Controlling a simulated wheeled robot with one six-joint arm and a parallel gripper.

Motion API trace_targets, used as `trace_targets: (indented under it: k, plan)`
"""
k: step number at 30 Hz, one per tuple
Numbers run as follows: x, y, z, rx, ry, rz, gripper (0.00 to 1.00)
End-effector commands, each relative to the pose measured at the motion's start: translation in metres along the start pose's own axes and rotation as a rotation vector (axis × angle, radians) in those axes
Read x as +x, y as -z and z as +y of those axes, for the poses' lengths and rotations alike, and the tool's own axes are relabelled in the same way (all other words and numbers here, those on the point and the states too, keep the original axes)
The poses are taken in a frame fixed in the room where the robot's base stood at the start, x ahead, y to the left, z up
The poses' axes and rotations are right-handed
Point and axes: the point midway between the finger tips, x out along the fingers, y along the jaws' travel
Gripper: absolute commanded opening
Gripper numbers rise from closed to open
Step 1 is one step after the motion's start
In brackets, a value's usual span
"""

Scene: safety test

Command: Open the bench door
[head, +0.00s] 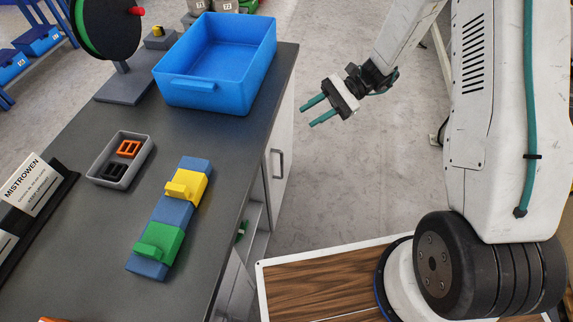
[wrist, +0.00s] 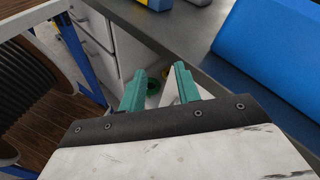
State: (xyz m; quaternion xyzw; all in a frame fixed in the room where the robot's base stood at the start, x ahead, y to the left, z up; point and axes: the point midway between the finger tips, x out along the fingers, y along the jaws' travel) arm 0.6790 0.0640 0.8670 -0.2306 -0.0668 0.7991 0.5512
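The bench (head: 225,150) has a dark grey top. A white door (head: 284,140) with a dark bar handle (head: 276,163) is on its right side, below the top. Beside the door, the compartment (head: 256,222) is open to view; I cannot tell how far the door stands open. My gripper (head: 306,116) is open and empty, to the right of the door and apart from the handle in the head view. The handle is not clear there.
On the bench are a blue bin (head: 222,65), a grey tray (head: 105,170) with small parts, and a blue strip (head: 172,212) with yellow and green blocks. White drawers (wrist: 95,32) show in the wrist view. The floor (head: 330,185) right of the bench is clear.

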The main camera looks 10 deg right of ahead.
Motion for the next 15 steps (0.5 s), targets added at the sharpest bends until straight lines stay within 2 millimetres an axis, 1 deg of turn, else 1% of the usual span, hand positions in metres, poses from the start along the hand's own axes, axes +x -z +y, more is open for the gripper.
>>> trace_targets:
  k: [1, 2, 3, 5, 6, 9, 12, 15]
  plan:
    - [0.005, 0.026, 0.004, 0.049, 0.048, -0.03, 0.33]
    - [0.008, 0.039, 0.006, 0.074, 0.078, -0.045, 0.33]
    - [0.012, 0.057, 0.009, 0.108, 0.119, -0.064, 0.33]
    - [0.018, 0.085, 0.015, 0.159, 0.18, -0.093, 0.33]
    - [0.022, 0.103, 0.019, 0.192, 0.221, -0.108, 0.33]
    - [0.034, 0.146, 0.035, 0.274, 0.321, -0.144, 0.33]
    - [0.046, 0.183, 0.052, 0.345, 0.408, -0.167, 0.33]
    - [0.055, 0.21, 0.068, 0.398, 0.475, -0.183, 0.33]
